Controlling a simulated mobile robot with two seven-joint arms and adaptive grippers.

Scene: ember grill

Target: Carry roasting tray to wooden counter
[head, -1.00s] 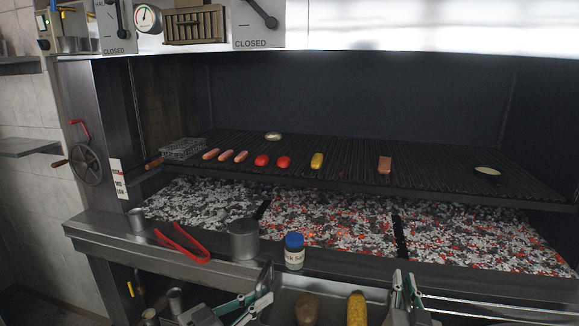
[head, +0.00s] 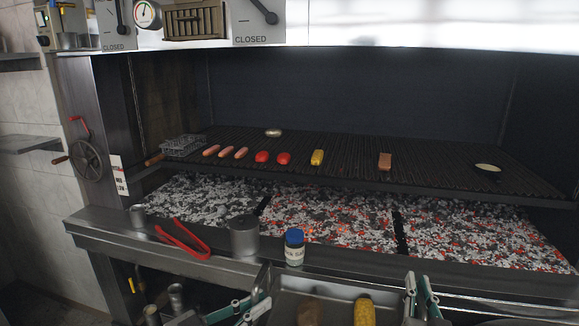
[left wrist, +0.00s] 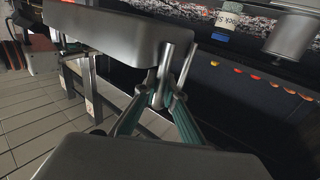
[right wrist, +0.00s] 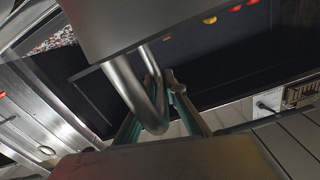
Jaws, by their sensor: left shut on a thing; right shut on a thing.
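The roasting tray (head: 335,286) is a grey metal pan at the bottom centre of the head view, in front of the grill ledge. A corn cob (head: 364,311) and a brown potato-like item (head: 311,313) lie in it. My left gripper (head: 262,296) is shut on the tray's left handle, a bent metal bar that shows in the left wrist view (left wrist: 166,72). My right gripper (head: 420,297) is shut on the right handle, also seen in the right wrist view (right wrist: 143,92). The tray's near edge is cut off in the head view. I see no wooden counter.
The steel ledge (head: 170,258) just beyond the tray holds red tongs (head: 183,240), a metal pot (head: 244,238) and a blue-capped jar (head: 294,247). Behind it are glowing coals (head: 330,215) under a grill grate (head: 345,160) with several foods.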

